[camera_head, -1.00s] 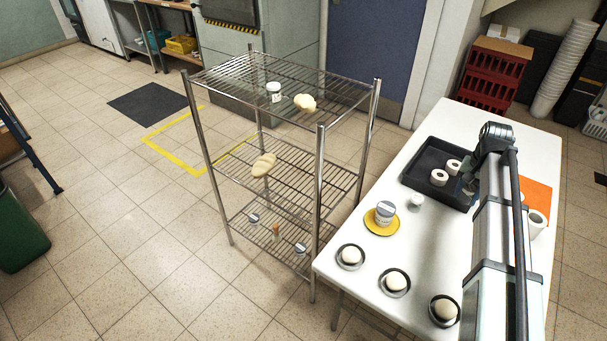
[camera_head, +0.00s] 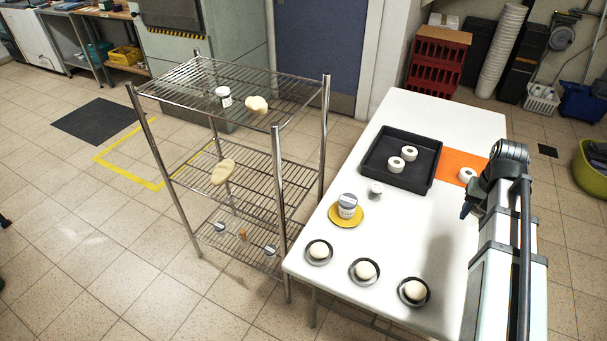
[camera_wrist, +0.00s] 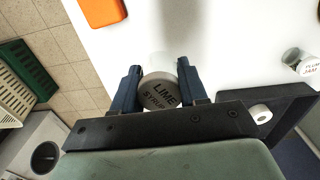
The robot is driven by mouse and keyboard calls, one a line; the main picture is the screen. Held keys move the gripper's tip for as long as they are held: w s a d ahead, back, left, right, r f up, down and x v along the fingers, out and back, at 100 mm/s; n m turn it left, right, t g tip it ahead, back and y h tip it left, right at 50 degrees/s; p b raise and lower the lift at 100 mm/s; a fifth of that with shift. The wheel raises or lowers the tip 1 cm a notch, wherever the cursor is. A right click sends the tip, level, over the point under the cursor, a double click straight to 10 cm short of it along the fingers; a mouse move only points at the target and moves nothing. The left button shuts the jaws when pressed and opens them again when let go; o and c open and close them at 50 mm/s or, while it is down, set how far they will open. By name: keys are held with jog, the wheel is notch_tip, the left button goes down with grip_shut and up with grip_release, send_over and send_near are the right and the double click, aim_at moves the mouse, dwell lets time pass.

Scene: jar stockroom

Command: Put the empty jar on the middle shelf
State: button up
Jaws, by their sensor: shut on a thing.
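My gripper (camera_head: 468,207) is over the right side of the white table, partly hidden by my arm in the head view. In the wrist view its blue fingers (camera_wrist: 157,88) are shut on a round grey-white lid marked LIME and, partly hidden, what looks like SYRUP (camera_wrist: 160,92). Another jar (camera_head: 347,205) stands on a yellow plate. A PLUM JAM jar (camera_wrist: 308,66) shows in the wrist view.
A dark tray (camera_head: 432,166) holds two white rolls; another (camera_head: 467,174) is on the orange mat (camera_head: 455,158). Three dark dishes with pale round things line the table's near edge. The top shelf (camera_head: 185,85) holds a jar and a lump. The bottom shelf holds small items.

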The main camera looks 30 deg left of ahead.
jog(key=shift+d, duration=0.9)
jog(key=shift+w+a+r+m, duration=0.1)
jog(key=shift+a+r+m, duration=0.05)
jog(key=shift+a, duration=0.3)
jog(key=shift+a+r+m, duration=0.1)
jog(key=shift+a+m, duration=0.05)
jog(key=shift+a, duration=0.3)
jog(key=s+a+r+m, duration=0.2)
jog(key=s+a, duration=0.2)
jog(key=a, duration=0.9)
jog(key=s+a+r+m, duration=0.1)
jog(key=s+a+r, duration=0.15)
jog(key=a, duration=1.05)
jog(key=s+a+r+m, duration=0.15)
jog(key=s+a, duration=0.35)
jog(key=a, duration=0.8)
jog(key=s+a+f+n, duration=0.3)
jog(key=a+f, duration=0.4)
jog(key=f, duration=0.3)
jog(key=s+a+f+n, duration=0.3)
jog(key=s+a+f, duration=0.1)
jog(key=a+f, duration=0.5)
jog(key=m, duration=0.7)
send_over(254, 200)
jog(key=f, duration=0.1)
jog(key=shift+f, duration=4.75)
